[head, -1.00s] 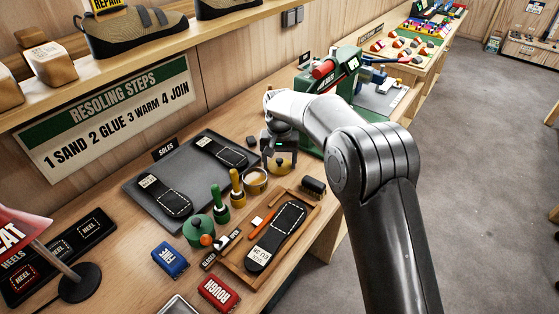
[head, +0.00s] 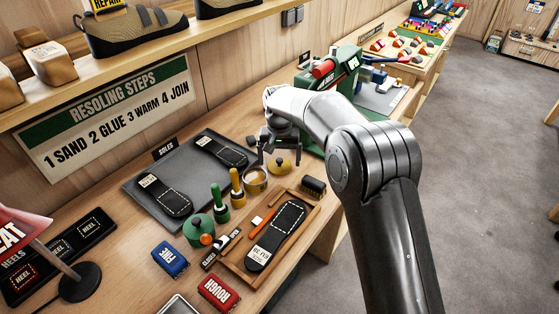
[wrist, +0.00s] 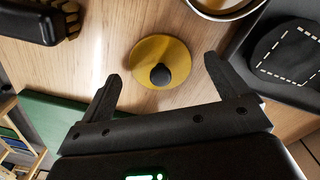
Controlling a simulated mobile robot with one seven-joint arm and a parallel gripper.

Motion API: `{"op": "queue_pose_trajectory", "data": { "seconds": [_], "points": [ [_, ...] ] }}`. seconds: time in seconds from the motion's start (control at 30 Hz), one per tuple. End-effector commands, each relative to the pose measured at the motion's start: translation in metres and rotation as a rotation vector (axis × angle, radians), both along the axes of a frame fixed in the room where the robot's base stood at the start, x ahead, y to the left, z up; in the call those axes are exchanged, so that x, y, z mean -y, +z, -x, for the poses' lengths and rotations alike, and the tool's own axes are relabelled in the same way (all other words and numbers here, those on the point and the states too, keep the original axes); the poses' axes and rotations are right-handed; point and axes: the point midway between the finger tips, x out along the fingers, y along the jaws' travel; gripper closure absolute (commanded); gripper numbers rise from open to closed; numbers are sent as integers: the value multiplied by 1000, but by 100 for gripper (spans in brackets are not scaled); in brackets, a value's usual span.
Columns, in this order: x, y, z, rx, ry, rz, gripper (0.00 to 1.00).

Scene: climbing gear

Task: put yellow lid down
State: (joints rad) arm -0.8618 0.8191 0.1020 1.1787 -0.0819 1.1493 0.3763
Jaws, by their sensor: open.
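The yellow lid (head: 280,165) lies flat on the wooden bench, with its dark round knob on top. In the wrist view the yellow lid (wrist: 152,62) sits just past my open fingertips, with clear space between them. My gripper (head: 276,148) is open and empty above the lid; its two fingers also show in the wrist view (wrist: 163,72). An open pot (head: 256,179) stands close to the lid on its left, and its rim shows at the top of the wrist view (wrist: 225,8).
A dark brush (head: 314,187) lies to the right of the lid. A green machine (head: 343,85) stands behind. Yellow and green-handled tools (head: 237,190), a green pot (head: 199,230) and a wooden tray (head: 238,268) holding a sole stand in front. A grey mat (head: 180,160) holds soles.

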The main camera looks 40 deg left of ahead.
Motion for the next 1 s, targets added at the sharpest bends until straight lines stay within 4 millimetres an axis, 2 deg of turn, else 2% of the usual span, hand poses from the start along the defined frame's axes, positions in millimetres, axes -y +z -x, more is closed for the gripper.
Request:
{"op": "queue_pose_trajectory", "data": {
  "seconds": [0.3, 0.5, 0.7, 1.0],
  "points": [
    [-1, 69, -1, 3, 0, -4, 8],
    [-1, 99, 0, 1, 0, -3, 8],
    [0, 111, 0, 0, 0, -1, 8],
    [0, 111, 0, 0, 0, -1, 8]
  ]
}}
